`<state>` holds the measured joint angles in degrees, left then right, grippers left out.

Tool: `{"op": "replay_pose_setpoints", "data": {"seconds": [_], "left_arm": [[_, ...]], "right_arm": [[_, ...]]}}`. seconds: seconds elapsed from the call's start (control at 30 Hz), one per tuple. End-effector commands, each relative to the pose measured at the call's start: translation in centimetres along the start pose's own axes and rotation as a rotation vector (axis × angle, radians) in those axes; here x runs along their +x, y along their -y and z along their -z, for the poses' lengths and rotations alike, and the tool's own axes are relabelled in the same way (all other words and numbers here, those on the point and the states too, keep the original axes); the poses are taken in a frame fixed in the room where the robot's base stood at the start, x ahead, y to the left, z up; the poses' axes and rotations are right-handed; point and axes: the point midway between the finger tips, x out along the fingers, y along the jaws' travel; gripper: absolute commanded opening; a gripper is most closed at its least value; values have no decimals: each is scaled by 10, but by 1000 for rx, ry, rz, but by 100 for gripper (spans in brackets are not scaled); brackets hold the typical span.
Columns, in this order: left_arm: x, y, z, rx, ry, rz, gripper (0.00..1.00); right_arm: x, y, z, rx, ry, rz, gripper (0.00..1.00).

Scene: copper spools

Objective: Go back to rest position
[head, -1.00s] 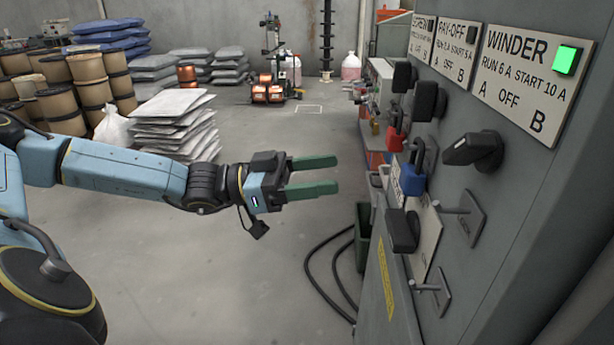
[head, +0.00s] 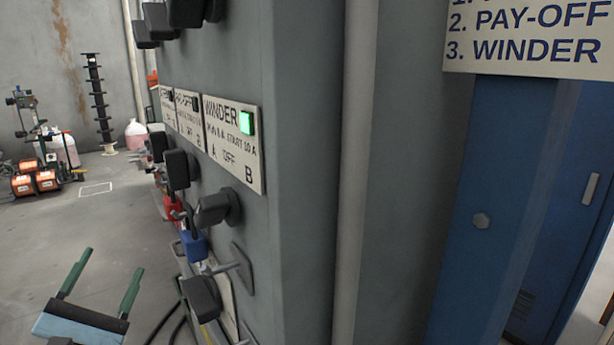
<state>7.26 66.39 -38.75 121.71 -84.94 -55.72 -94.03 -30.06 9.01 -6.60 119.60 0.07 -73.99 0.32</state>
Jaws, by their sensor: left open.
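My left gripper (head: 100,280) shows at the lower left of the head view. Its two green fingers are spread apart with nothing between them, over the grey floor. It is left of the control panel and apart from it. The rest of the left arm is out of the frame. My right gripper is not in view.
The grey panel carries a WINDER sign (head: 233,140) with a lit green lamp (head: 247,123), black rotary switches (head: 214,208), a blue padlock (head: 194,246) and a red padlock (head: 173,209). A blue cabinet (head: 490,200) stands right.

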Motion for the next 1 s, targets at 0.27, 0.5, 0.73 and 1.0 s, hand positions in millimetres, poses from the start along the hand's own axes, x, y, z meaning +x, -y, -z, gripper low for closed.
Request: {"op": "replay_pose_setpoints", "data": {"seconds": [0.27,0.5,0.73,1.0], "left_arm": [[-104,74,115,-1259,-693,-531,65],[-251,162,142,-1952,-1093,-1410,65],[-356,225,105,1825,1026,2035,65],[-387,243,94,1588,919,2062,65]], "right_arm": [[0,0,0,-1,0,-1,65],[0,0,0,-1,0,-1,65],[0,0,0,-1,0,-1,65],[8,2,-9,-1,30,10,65]]}}
